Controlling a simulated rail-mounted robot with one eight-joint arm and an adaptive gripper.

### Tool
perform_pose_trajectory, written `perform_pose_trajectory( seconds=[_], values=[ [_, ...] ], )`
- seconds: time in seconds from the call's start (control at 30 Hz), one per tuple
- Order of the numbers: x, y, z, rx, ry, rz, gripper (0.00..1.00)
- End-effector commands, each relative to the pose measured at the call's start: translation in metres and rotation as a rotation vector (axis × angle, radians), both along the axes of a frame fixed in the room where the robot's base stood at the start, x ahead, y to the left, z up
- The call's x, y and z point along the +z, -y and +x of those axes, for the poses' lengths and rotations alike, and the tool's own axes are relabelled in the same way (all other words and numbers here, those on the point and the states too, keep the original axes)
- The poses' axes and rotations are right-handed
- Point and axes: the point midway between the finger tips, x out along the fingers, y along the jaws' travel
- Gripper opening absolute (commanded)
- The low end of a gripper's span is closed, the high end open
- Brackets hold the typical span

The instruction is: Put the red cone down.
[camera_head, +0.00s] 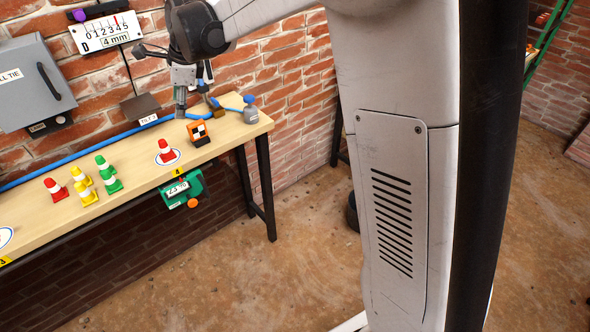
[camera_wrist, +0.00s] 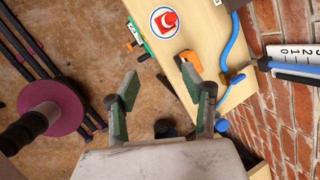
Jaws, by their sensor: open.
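A red cone with a white band (camera_head: 166,152) stands upright on a white round marker with a blue ring (camera_head: 157,162), near the yellow label 4. In the wrist view the same cone (camera_wrist: 169,19) is seen from above inside the ring. A second red cone (camera_head: 56,190) stands farther left on the bench. My gripper (camera_head: 196,108) is over the rear of the bench, to the right of and behind the cone on the marker. In the wrist view my gripper (camera_wrist: 160,84) has its fingers wide apart with nothing between them.
The wooden bench (camera_head: 130,190) also bears yellow cones (camera_head: 84,187), green cones (camera_head: 108,175), an orange block with a checkered face (camera_head: 198,133), a blue hose (camera_head: 110,138) and a grey weight (camera_head: 250,112). A green device (camera_head: 182,190) hangs at the front edge. A brick wall stands behind.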

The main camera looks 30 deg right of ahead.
Motion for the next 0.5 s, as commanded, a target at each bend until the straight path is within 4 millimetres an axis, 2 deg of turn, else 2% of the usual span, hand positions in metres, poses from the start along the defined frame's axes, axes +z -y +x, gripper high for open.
perform_pose_trajectory(
  seconds=[0.03, 0.2, 0.5],
  values=[
    [0.011, 0.009, -0.016, 0.049, 0.028, -0.026, 0.44],
    [0.037, 0.035, -0.062, 0.231, 0.122, -0.127, 0.44],
    [0.063, 0.076, -0.151, 0.559, 0.266, -0.325, 0.44]
  ],
)
